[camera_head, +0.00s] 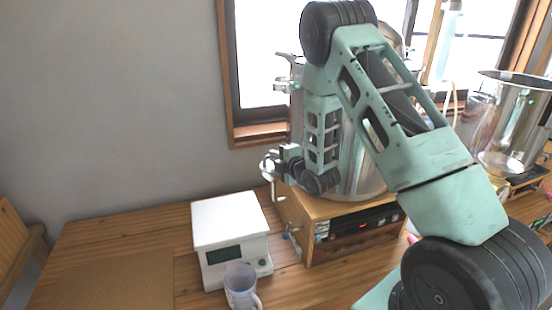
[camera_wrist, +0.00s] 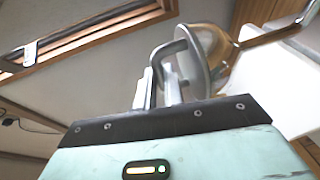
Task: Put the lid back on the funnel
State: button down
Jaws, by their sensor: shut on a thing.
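My gripper (camera_wrist: 160,84) is shut on the grey handle of the lid (camera_wrist: 194,62) in the wrist view. The lid's round rim is seen nearly edge-on. The shiny metal funnel (camera_wrist: 222,45) is right behind the lid, with a pipe running off to the upper right. The lid lies across the funnel's mouth in this view; I cannot tell if they touch. In the head view my gripper (camera_head: 281,158) is at the left side of the steam distiller, next to the small metal funnel (camera_head: 266,166). The lid is too small to make out there.
The steel distiller vessel (camera_head: 362,170) stands on a wooden box (camera_head: 292,222), partly hidden by my arm. The left of the table is clear.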

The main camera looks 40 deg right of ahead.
jog(key=c, duration=1.5)
grip_release()
jog(key=shift+r+p, duration=0.5)
jog(key=shift+p, duration=0.25)
jog(key=s+r+p, duration=0.2)
jog(key=s+p, duration=0.1)
jog(key=s, duration=0.8)
jog(key=shift+s+a, duration=0.15)
jog(key=shift+s, duration=0.25)
